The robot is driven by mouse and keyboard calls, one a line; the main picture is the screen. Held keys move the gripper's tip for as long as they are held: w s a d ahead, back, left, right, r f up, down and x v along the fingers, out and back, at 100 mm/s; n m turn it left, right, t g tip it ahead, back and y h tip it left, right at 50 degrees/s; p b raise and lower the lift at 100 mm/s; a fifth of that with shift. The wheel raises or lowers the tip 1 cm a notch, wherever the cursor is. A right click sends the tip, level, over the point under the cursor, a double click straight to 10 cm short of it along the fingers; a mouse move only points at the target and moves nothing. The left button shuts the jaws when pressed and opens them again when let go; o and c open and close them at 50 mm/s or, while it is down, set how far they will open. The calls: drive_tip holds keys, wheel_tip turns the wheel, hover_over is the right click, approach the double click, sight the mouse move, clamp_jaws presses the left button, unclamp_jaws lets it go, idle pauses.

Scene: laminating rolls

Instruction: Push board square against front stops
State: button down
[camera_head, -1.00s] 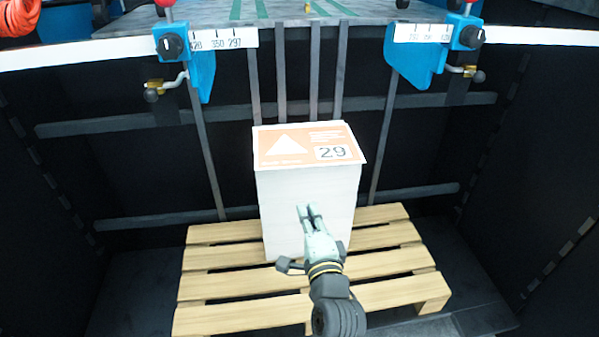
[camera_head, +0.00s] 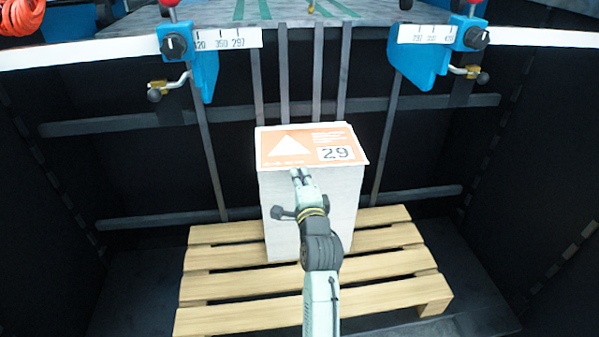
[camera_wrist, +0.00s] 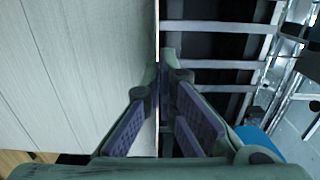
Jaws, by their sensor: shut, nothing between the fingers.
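The orange-and-white board marked 29 (camera_head: 308,145) lies on top of a tall pale stack (camera_head: 335,200) on a wooden pallet (camera_head: 210,285). Its far edge is near several dark upright bars (camera_head: 318,75), likely the front stops; I cannot tell whether it touches them. My gripper (camera_head: 300,174) is shut and empty, its tips at the board's near edge, left of its middle. I cannot tell whether they touch. In the wrist view the shut fingertips (camera_wrist: 165,65) are beside the pale stack face (camera_wrist: 70,70), which fills the left side.
Blue side guides (camera_head: 206,70) and (camera_head: 420,68) with scales and black knobs hang from the white table edge (camera_head: 80,52) on both sides. Dark cross rails (camera_head: 110,126) run behind the stack. Space on either side of the stack is open.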

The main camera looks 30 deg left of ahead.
drive_tip(key=shift+w+a, duration=0.1)
drive_tip(key=shift+w, duration=0.05)
drive_tip(key=shift+p+x, duration=0.45)
drive_tip(key=shift+x, duration=0.7)
